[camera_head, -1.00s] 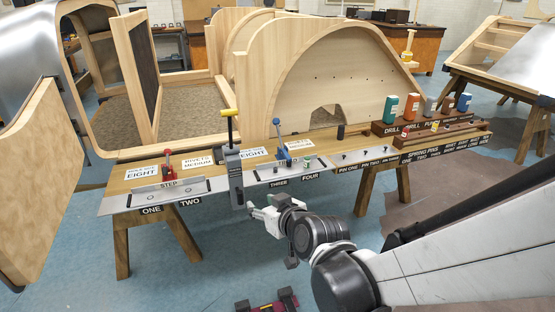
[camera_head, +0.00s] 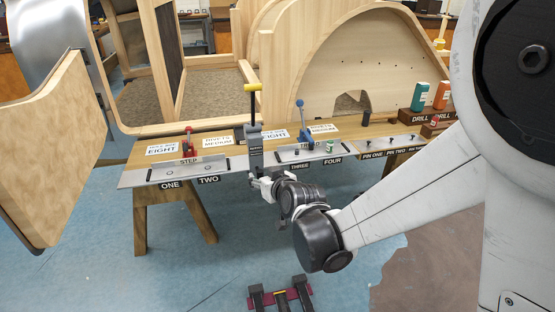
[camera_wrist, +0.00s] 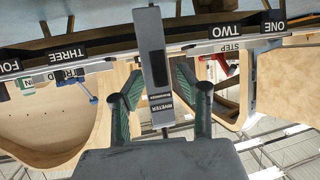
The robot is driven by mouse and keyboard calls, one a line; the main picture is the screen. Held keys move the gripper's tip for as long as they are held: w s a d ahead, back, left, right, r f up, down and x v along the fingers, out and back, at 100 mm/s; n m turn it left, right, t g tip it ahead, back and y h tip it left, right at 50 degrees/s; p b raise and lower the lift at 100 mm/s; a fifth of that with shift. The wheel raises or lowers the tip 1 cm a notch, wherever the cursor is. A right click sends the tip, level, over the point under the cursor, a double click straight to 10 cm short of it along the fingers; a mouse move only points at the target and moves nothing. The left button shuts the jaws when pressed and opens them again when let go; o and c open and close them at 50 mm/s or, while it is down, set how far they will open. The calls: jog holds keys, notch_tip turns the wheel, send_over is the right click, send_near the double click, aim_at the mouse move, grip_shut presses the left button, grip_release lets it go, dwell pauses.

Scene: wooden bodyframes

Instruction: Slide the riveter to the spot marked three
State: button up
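The riveter (camera_head: 255,155) is a tall grey tool with a black upper rod and a yellow cross handle. It stands upright at the front edge of the bench, between the TWO label (camera_head: 208,180) and the THREE label (camera_head: 300,167). My gripper (camera_head: 258,183) is at its lower body. In the wrist view, which is upside down, the riveter (camera_wrist: 150,45) lies between the green-padded fingers of my gripper (camera_wrist: 158,75). Gaps show beside the riveter, so the fingers look open around it. Contact at the fingertips is hard to judge.
A red-handled clamp (camera_head: 188,146) stands left of the riveter, and a blue-handled tool (camera_head: 302,125) stands right of it near THREE. Bottles (camera_head: 419,96) stand farther right. A curved wooden frame (camera_head: 350,65) rises behind the bench (camera_head: 125,160).

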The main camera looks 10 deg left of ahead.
jog(key=shift+x, duration=1.05)
grip_shut()
